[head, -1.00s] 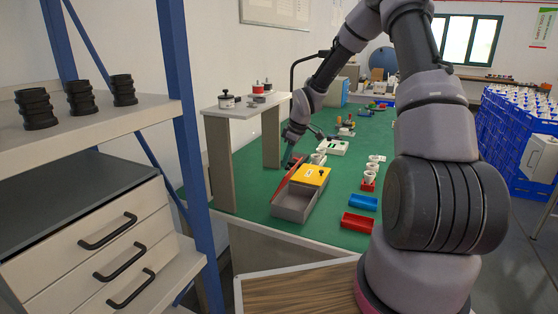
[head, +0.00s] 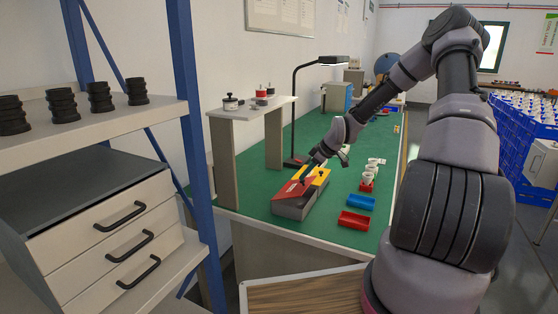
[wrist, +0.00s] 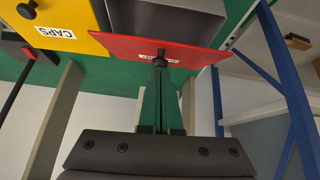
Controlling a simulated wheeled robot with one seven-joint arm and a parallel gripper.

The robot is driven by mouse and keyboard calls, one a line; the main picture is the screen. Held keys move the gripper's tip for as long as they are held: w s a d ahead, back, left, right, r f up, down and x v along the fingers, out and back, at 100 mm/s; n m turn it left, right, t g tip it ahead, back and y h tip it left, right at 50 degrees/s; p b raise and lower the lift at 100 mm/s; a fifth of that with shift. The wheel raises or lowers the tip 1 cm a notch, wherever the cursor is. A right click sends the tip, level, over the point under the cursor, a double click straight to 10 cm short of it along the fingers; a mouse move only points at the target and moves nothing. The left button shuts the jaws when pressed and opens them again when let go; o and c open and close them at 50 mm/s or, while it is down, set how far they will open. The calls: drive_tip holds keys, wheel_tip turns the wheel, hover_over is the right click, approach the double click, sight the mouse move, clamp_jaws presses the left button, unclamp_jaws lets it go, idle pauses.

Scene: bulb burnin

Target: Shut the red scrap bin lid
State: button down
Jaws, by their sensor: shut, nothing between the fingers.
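The red scrap bin lid (head: 293,189) lies at a slant over the near part of the grey bin (head: 295,209). Its far side looks raised, and I cannot tell whether any edge rests on the rim. In the wrist view the red lid (wrist: 125,46) shows a white label and a black knob (wrist: 159,61). My gripper (head: 308,172) is shut and empty at the lid. In the wrist view its fingertips (wrist: 162,72) are close to the knob; contact is unclear. The bin wall (wrist: 165,18) shows dark beyond the lid.
A yellow lid (head: 318,174) labelled CAPS sits beside the red one. Red (head: 354,220) and blue (head: 361,202) trays and white cups (head: 367,177) stand to the right. A lamp (head: 294,110) and a small raised shelf (head: 250,107) stand behind.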

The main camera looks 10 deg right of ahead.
sight(308, 185)
drive_tip(key=d+f, duration=0.1)
drive_tip(key=s+d+f, duration=0.1)
drive_tip(key=f, duration=0.1)
drive_tip(key=shift+s, duration=0.2)
drive_tip(key=f, duration=0.2)
drive_tip(key=s+d+f, duration=0.1)
